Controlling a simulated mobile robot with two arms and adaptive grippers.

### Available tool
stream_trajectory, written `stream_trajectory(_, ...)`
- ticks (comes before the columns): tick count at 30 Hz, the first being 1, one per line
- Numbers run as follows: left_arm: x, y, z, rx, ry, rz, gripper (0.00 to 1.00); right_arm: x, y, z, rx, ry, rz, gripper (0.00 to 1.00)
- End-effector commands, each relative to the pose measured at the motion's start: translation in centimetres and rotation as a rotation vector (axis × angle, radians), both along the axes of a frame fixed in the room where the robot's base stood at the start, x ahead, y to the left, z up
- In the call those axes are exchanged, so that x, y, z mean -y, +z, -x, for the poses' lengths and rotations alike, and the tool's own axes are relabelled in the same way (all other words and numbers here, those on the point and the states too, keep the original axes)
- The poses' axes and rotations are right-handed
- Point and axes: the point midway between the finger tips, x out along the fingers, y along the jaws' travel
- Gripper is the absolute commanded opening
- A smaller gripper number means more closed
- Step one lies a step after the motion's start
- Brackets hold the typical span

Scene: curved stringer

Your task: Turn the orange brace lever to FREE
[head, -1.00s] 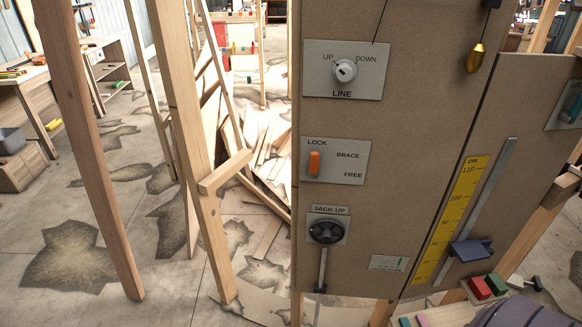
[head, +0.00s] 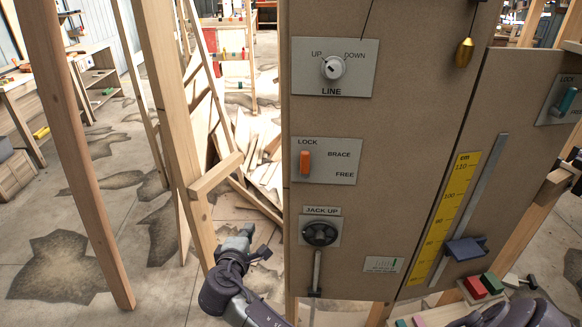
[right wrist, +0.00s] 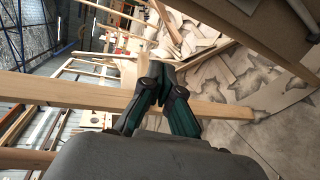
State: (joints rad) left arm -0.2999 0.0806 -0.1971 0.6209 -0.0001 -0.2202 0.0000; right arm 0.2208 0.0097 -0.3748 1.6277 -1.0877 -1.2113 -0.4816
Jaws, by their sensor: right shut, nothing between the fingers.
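The orange brace lever (head: 305,163) stands upright on its grey plate (head: 327,176), just under the word LOCK. BRACE and FREE are printed to its right and lower right. My right gripper (head: 247,231) is in the head view, left of the board and below the lever, clear of it. In the right wrist view its dark green fingers (right wrist: 158,78) are together with nothing between them. The lever cannot be made out in the right wrist view. My left gripper is not in view.
The board (head: 400,120) also carries the LINE knob (head: 333,67), the JACK UP crank (head: 320,233) and a blue slider (head: 466,248) by a yellow scale. A wooden post (head: 170,110) with a short crosspiece (head: 215,174) stands close to my right gripper. Wood scraps lie behind.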

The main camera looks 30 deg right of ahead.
Motion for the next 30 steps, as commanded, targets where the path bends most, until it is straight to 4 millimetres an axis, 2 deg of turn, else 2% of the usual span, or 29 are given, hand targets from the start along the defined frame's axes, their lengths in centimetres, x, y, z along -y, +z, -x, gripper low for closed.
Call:
stream_trajectory(1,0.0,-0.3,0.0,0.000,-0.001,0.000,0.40,0.4,4.4,0.1,0.071,-0.045,0.040,0.00)
stream_trajectory(3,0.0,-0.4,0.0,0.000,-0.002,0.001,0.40,1.0,9.0,1.0,0.142,-0.107,0.083,0.00)
stream_trajectory(6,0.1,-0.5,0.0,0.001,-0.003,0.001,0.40,1.6,13.2,2.3,0.208,-0.175,0.115,0.00)
stream_trajectory(8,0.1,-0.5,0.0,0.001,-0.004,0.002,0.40,1.9,14.6,2.9,0.230,-0.200,0.123,0.00)
stream_trajectory(11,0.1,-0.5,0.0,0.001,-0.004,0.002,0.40,2.0,15.4,3.3,0.243,-0.218,0.129,0.00)
stream_trajectory(22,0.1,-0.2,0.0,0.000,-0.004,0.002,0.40,2.4,15.5,3.0,0.242,-0.217,0.130,0.00)
stream_trajectory(26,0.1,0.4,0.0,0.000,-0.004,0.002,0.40,3.7,15.7,2.0,0.242,-0.218,0.132,0.00)
stream_trajectory(30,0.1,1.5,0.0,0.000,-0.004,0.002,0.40,6.0,15.8,0.3,0.241,-0.218,0.134,0.00)
